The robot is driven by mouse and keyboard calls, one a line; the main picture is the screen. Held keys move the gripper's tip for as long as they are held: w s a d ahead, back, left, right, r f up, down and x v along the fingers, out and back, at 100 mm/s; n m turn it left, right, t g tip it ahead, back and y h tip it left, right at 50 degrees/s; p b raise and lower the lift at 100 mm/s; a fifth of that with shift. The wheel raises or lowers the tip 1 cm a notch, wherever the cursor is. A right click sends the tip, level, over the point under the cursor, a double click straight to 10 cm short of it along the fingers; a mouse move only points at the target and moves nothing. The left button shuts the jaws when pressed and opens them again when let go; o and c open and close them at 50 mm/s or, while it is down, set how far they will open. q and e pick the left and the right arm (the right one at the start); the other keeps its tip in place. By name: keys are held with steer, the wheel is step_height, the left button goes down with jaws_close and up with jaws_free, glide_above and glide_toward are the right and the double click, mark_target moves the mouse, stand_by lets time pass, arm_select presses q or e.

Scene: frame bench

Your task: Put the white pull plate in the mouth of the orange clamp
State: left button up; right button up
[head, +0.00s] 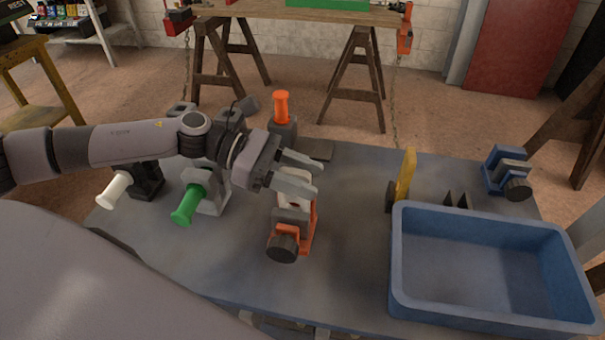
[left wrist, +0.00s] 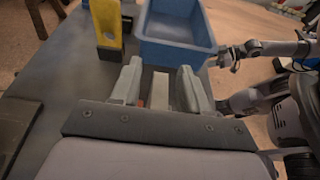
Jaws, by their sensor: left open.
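The orange clamp (head: 309,232) stands on the grey bench with its dark knob facing the front. A whitish plate (head: 293,203), which looks like the white pull plate, sits at the clamp's top, apparently in its mouth; the fingers partly hide it. My left gripper (head: 305,178) is open just above it. In the left wrist view the pale plate (left wrist: 187,93) shows between the open fingers, with a bit of orange beside it. Whether the fingers touch it I cannot tell. My right gripper (left wrist: 227,58) shows small in the left wrist view, its jaw state unclear.
A blue bin (head: 490,265) fills the bench's right front. A yellow plate (head: 406,175) stands upright behind it, and a blue clamp (head: 505,172) is at the far right.

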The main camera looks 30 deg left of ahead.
arm_select(q)
steer(key=b+v, duration=0.3)
steer(key=v, duration=0.9)
